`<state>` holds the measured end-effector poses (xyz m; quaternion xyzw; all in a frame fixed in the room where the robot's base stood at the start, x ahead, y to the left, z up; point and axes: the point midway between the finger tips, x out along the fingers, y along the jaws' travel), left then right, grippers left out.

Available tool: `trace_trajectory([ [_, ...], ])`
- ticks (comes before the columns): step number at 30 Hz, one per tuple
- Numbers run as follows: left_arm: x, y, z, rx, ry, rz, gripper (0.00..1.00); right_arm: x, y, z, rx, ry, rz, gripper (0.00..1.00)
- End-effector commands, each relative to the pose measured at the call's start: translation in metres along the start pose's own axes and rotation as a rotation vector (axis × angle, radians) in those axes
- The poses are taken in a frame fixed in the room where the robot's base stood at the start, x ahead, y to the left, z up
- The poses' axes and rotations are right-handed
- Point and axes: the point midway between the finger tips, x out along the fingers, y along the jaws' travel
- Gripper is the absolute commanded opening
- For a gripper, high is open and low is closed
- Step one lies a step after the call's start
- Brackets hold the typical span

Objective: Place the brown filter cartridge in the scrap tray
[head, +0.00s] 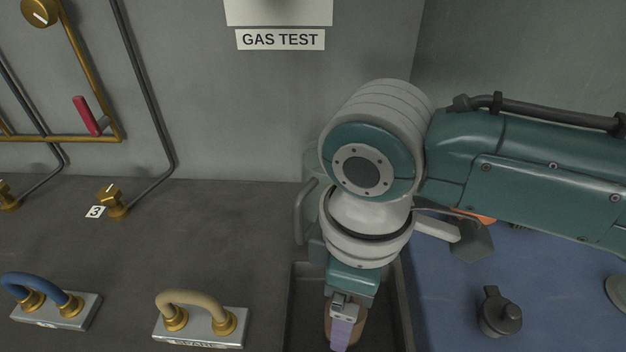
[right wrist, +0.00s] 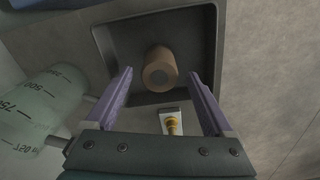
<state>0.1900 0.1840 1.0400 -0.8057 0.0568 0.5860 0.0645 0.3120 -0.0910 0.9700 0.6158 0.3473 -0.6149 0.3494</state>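The brown filter cartridge (right wrist: 160,72) is inside the dark scrap tray (right wrist: 207,50) in the right wrist view, with its round end facing the camera. In the head view the tray (head: 300,310) is at bottom centre, and a brown edge of the cartridge (head: 359,326) shows behind my gripper. My right gripper (right wrist: 160,76) is open, its purple fingers apart on either side of the cartridge with gaps to both. It also shows in the head view (head: 342,338), pointing down over the tray. My left gripper is out of view.
A graduated translucent vessel (right wrist: 42,108) stands left of the gripper in the right wrist view. Two hose blocks (head: 55,310) (head: 202,325) lie left of the tray. A blue surface (head: 440,315) with a dark capped part (head: 500,313) is on the right.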

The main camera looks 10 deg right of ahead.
Motion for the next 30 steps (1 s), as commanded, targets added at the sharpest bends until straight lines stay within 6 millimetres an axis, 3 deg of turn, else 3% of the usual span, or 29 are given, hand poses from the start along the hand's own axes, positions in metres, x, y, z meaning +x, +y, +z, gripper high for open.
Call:
trace_trajectory([
  [10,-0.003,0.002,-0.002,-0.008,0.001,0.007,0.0,-0.009,0.001,0.0,0.001,0.0,0.001,0.88],
  [24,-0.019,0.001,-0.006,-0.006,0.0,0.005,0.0,-0.104,0.001,-0.001,0.0,0.003,0.002,0.88],
  [30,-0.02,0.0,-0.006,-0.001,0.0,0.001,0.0,-0.122,0.0,0.0,0.0,0.0,0.0,0.88],
])
